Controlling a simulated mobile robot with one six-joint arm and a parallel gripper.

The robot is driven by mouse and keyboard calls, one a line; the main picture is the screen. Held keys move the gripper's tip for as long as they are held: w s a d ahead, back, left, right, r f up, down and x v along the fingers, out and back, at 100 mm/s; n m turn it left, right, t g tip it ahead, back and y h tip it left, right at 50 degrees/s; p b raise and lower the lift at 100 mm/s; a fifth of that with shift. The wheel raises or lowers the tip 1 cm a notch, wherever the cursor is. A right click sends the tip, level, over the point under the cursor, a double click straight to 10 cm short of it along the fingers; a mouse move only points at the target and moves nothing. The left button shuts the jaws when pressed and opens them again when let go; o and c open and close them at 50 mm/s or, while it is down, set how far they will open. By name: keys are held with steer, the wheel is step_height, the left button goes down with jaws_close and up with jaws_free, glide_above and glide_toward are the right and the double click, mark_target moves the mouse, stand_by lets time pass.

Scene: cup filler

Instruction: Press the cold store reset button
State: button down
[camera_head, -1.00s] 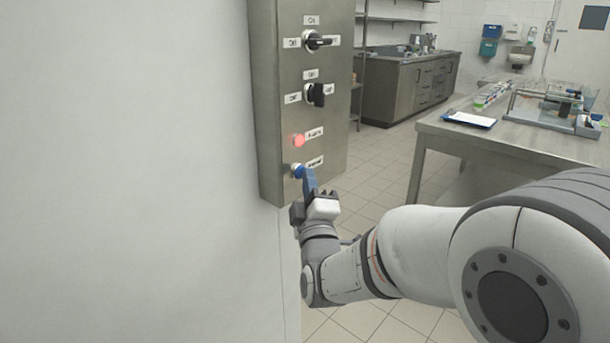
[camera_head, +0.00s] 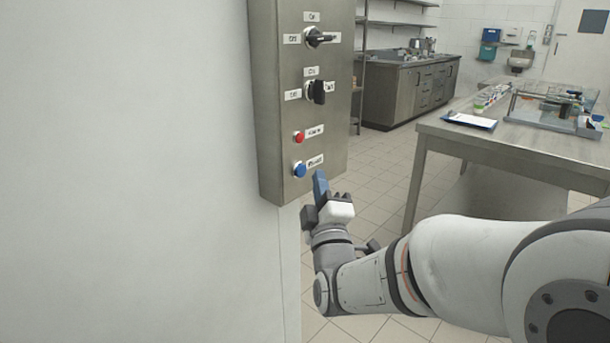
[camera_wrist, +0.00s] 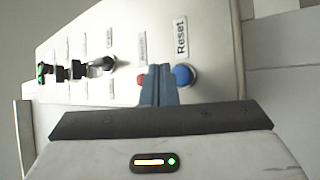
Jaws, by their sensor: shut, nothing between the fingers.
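A steel control box (camera_head: 268,110) is mounted on the wall. The blue reset button (camera_head: 300,170) sits at its bottom, with a label to its right; in the wrist view the blue button (camera_wrist: 184,75) is beside a label reading "Reset". A red button (camera_head: 299,137) sits just above it and looks unlit. My gripper (camera_head: 320,178) is shut, its blue fingers to the right of the blue button and apart from it. In the wrist view my fingers (camera_wrist: 159,80) point at the panel, between the red button (camera_wrist: 140,80), partly hidden, and the blue one.
A steel table (camera_head: 520,150) with a clipboard (camera_head: 470,120) stands to the right. Tiled floor is clear between box and table.

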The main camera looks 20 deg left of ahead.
steer(key=d, duration=0.1)
steer(key=s+d+b, duration=0.1)
steer(key=d, duration=0.2)
steer(key=shift+s+d+b, duration=0.15)
steer(key=shift+s+b, duration=0.25)
stand_by(0.5)
steer(key=d+r+m+g+h+p, duration=0.2)
steer(key=d+m+g+h+p, duration=0.25)
steer(key=d+p, duration=0.35)
steer(key=d+r+m+g+h+p, duration=0.3)
steer(key=d+m+g+p, duration=0.15)
steer(key=d+p, duration=0.35)
steer(key=s+d+r+m+g+h+p, duration=0.1)
steer(key=s+d+m+g+p, duration=0.3)
steer(key=s, duration=0.4)
steer(key=s+d+r+m+g+h+p, duration=0.2)
steer(key=s+d+r+m+g+p, duration=0.1)
steer(key=s+d+m+p, duration=0.3)
steer(key=s+d+g+p, duration=0.1)
steer(key=s+d+p, duration=0.1)
steer(key=s+p, duration=0.1)
steer(key=shift+s+d+r+m+g, duration=0.2)
steer(key=shift+d+r+m+g, duration=0.1)
steer(key=shift+r+m+g, duration=0.1)
